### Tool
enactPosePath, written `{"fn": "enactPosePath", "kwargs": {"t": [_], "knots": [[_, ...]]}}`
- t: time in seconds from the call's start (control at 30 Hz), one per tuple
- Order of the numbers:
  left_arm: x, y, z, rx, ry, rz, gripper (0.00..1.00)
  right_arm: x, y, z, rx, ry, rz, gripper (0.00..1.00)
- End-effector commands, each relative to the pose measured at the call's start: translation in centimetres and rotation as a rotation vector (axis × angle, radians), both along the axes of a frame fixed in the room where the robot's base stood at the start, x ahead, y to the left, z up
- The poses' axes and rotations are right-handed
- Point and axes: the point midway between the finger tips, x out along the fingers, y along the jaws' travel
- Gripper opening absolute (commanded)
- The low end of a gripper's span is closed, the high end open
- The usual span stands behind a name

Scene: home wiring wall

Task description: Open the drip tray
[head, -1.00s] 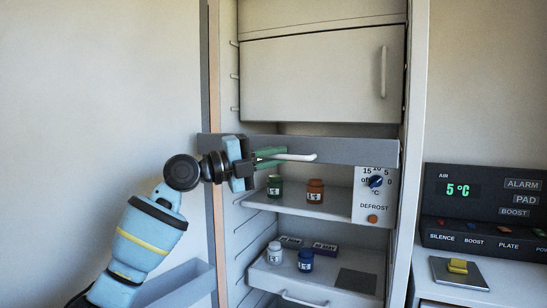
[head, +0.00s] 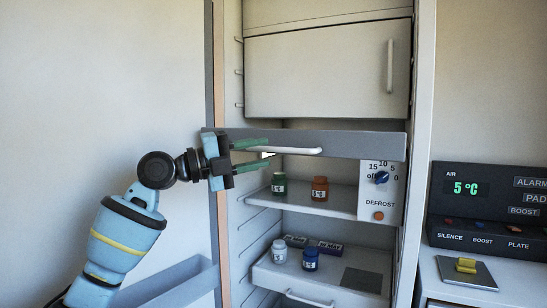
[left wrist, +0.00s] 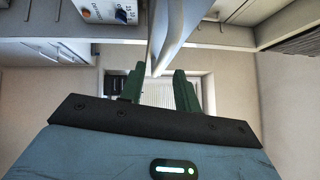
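The drip tray appears to be the wide grey front (head: 370,145) across the fridge opening, with a white bar handle (head: 300,151). Its left end overlaps the fridge's side edge, so it seems to stand forward of the shelves. My left gripper (head: 268,155) is at the left end of the handle, with its two green fingers spread, one above and one below the handle's level. In the left wrist view, the fingers (left wrist: 158,82) are apart, with a pale grey edge reaching in between their tips. Contact cannot be told. My right gripper is not in view.
Below is a shelf (head: 335,202) with a green jar (head: 279,183), an orange jar (head: 320,188) and a defrost dial (head: 382,177). A lower drawer (head: 345,295) holds more jars. A closed white compartment door (head: 320,75) is above. A control panel (head: 490,210) stands at right.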

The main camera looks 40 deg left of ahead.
Motion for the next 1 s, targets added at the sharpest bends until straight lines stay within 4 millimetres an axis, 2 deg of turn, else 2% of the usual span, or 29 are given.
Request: {"fn": "enactPosePath", "kwargs": {"t": [0.13, 0.33, 0.87, 0.97, 1.0], "knots": [[-1.5, 1.0, -0.5, 0.000, 0.002, 0.001, 0.32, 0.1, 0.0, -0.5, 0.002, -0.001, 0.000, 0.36], [-2.4, 1.4, -0.4, 0.000, 0.000, -0.001, 0.32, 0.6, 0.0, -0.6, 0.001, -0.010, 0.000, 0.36], [-2.4, 1.4, -0.4, -0.001, 0.001, -0.001, 0.32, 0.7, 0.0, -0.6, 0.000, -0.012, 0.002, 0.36], [-1.8, 1.3, -1.4, -0.016, 0.026, 0.001, 0.32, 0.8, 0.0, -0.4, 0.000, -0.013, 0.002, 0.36], [-1.3, 1.1, -2.3, -0.031, 0.051, 0.007, 0.32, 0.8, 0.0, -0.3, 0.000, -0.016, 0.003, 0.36]]}}
